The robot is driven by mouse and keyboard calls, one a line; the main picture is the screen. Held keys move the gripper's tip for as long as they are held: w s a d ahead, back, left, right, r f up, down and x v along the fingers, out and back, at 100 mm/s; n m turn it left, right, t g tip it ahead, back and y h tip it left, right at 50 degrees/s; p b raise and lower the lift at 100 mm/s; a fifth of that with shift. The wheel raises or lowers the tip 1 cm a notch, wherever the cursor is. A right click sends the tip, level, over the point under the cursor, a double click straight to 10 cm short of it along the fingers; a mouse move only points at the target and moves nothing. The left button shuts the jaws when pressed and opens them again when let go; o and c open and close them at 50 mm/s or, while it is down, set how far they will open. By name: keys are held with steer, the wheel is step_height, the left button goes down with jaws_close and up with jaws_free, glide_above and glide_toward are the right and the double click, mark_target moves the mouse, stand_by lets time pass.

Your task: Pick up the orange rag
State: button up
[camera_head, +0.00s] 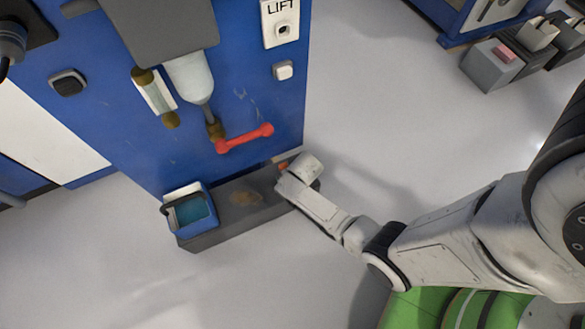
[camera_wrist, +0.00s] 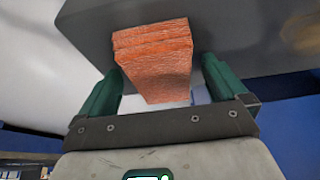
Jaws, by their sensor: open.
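The orange rag (camera_wrist: 155,50) is a folded, layered stack in the upper middle of the wrist view. It sits on a dark grey surface. My gripper (camera_wrist: 162,72) is open, with one green finger on each side of the rag's near part. A gap shows beside each finger, and the rag does not look gripped. In the head view only a small orange patch of the rag (camera_head: 283,166) shows beside my wrist at the right end of the grey ledge (camera_head: 205,238). My wrist hides most of the rag and the fingers there.
A blue bin (camera_head: 190,210) stands on the ledge's left end, with a brown patch (camera_head: 245,198) between. The blue panel (camera_head: 255,95) rises behind, with a red handle (camera_head: 245,138) above the ledge. Grey boxes (camera_head: 493,66) stand at upper right. The floor in front is clear.

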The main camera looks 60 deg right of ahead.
steer(key=shift+c, duration=0.2)
stand_by(0.3)
steer(key=c, duration=1)
step_height(320, 180, up, 4)
steer(key=p, duration=0.2)
steer(key=shift+s+r+p, duration=0.1)
steer(key=shift+p, duration=0.25)
steer(key=s+a+r+p, duration=0.1)
steer(key=s+r+p, duration=0.1)
steer(key=s+r, duration=0.1)
steer(key=s+a+r+p, duration=0.2)
steer(key=s+r, duration=0.1)
steer(key=s, duration=0.2)
steer(key=s+a+r+p, duration=0.2)
steer(key=s+r+p, duration=0.1)
steer(key=s, duration=0.1)
steer(key=shift+s+a, duration=0.15)
steer(key=shift+s, duration=0.25)
